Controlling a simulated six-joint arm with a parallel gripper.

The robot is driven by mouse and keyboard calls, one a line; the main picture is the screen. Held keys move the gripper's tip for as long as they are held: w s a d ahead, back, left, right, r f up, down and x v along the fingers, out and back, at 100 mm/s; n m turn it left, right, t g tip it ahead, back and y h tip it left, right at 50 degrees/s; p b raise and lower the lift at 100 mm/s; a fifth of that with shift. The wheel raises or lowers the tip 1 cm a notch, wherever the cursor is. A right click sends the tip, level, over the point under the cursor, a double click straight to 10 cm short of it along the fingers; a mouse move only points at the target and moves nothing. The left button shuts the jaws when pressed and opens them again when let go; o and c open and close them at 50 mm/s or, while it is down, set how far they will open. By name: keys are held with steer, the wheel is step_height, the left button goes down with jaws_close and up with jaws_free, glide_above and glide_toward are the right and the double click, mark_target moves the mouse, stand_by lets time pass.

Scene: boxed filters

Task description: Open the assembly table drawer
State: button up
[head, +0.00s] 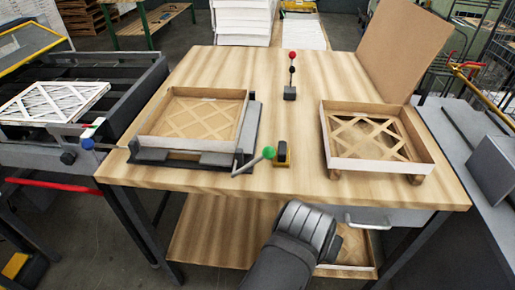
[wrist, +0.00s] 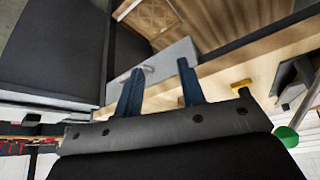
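The assembly table (head: 270,110) has a light wood top. Its grey drawer (head: 405,216) is under the front edge, right of centre, and looks shut. The drawer's pale bar handle (head: 368,225) sticks out from the front. In the wrist view, the drawer front (wrist: 178,57) and handle (wrist: 149,69) lie beyond my fingertips, with the handle near the left finger. My gripper (wrist: 160,66) has its two blue fingers spread apart with nothing between them. In the head view, my arm hides the fingers and part of the drawer front.
A framed filter box (head: 380,163) stands on the tabletop above the drawer. Another box (head: 185,140) sits in a grey fixture at left, beside a green-knobbed lever (head: 268,153). A lower shelf (head: 215,235) holds another box (head: 355,252) below the drawer. Grey machines flank the table.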

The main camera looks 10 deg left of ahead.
steer(key=shift+c, duration=0.7)
